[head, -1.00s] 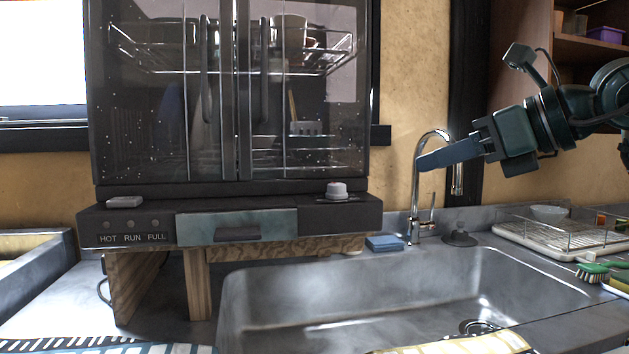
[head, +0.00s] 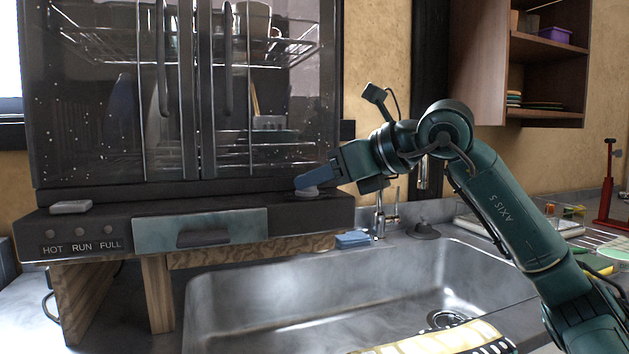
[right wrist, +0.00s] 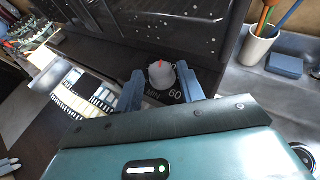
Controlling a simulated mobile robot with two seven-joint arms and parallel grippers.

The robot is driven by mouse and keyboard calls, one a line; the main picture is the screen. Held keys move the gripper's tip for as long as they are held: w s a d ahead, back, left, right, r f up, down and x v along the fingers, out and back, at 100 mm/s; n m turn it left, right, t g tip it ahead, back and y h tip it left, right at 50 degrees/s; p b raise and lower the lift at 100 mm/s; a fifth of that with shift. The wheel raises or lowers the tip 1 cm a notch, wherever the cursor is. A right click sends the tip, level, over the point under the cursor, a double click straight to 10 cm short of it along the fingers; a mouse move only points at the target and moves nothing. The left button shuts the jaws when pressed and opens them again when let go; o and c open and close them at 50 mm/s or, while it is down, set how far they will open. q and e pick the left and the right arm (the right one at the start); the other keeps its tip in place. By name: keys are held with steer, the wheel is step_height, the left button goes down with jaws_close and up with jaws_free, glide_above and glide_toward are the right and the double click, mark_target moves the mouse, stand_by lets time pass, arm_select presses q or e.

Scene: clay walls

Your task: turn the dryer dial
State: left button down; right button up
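The dryer (head: 335,217) is a dark cabinet with glass doors and a front ledge. Its dial (right wrist: 159,78) is a pale round knob with a red mark on top, at the right end of the ledge. In the head view the dial (head: 308,192) is mostly covered by my right gripper (head: 304,183). In the right wrist view my right gripper (right wrist: 160,88) has one finger on each side of the dial, with narrow gaps, so it looks open around it. A "60" label shows beside the dial. My left gripper is not clearly seen.
A steel sink (head: 330,285) lies in front, with a tap (head: 381,215) and a blue sponge (head: 352,239) behind it. A grey block (head: 71,207) sits on the ledge's left end. A cup of utensils (right wrist: 257,43) stands beside the dryer.

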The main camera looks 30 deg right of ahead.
steer(key=shift+w+a+f, duration=0.25)
steer(key=shift+w, duration=0.35)
steer(key=shift+c, duration=0.6)
steer(key=c, duration=0.6)
steer(key=shift+o, duration=0.2)
steer(key=shift+s+a+r+m+t+h+p, duration=0.1)
steer(key=shift+a+m+t+h+p, duration=0.1)
steer(key=shift+m+h+p, duration=0.3)
steer(key=shift+a+r+m+t+h+p, duration=0.1)
steer(key=shift+m+t+h+p, duration=0.1)
steer(key=shift+m+h+p, duration=0.3)
steer(key=shift+f+m+h, duration=0.1)
steer(key=shift+m+h, duration=0.7)
steer(key=shift+h, duration=0.2)
arm_select(q)
steer(key=shift+a+n+g+y+p, duration=0.35)
steer(key=shift+a+n+g+y, duration=0.15)
steer(key=shift+g+y, duration=0.25)
arm_select(e)
steer(key=shift+f+m+h, duration=0.15)
steer(key=shift+m+h, duration=0.35)
steer(key=shift+h, duration=0.1)
arm_select(q)
steer(key=shift+f, duration=0.1)
